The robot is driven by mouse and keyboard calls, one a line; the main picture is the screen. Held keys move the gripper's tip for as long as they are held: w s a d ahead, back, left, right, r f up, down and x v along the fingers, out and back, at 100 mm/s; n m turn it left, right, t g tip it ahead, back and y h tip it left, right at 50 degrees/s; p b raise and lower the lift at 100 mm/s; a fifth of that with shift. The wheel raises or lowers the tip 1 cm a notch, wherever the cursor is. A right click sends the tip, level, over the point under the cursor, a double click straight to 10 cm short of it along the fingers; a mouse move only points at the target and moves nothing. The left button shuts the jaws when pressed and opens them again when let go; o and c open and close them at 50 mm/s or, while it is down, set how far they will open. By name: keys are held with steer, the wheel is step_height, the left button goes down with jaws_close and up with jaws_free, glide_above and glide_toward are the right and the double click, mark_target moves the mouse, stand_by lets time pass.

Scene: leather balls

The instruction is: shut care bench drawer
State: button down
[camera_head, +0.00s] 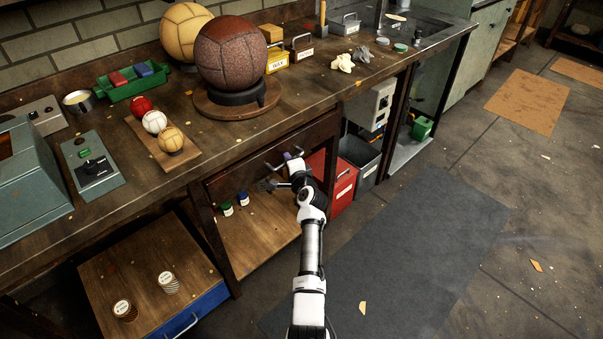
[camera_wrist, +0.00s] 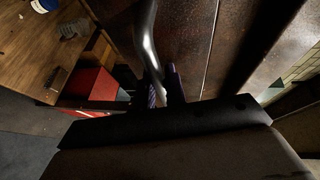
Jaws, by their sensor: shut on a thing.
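The care bench (camera_head: 120,55) has a dark wooden drawer front (camera_head: 240,172) just under its top. In the head view the front looks close to the bench edge; I cannot tell whether a gap is left. My gripper (camera_head: 289,158) is at this front, with my arm reaching up from below. In the wrist view my gripper (camera_wrist: 164,90) is shut on the drawer's curved metal handle (camera_wrist: 146,38), which runs between the two purplish fingertips. Dark brown wood (camera_wrist: 225,50) lies right beside the handle.
A red box (camera_head: 341,182) and a grey bin (camera_head: 362,160) stand right of my gripper.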

steer(key=shift+w+a+r, duration=0.2)
steer(key=shift+w+a, duration=0.5)
steer(key=shift+w, duration=0.15)
steer(key=c, duration=1.7)
jaws_free()
steer(key=shift+a, duration=0.1)
steer(key=b+v, duration=0.1)
steer(key=v, duration=1.3)
steer(key=shift+f, duration=0.15)
steer(key=shift+w, duration=0.1)
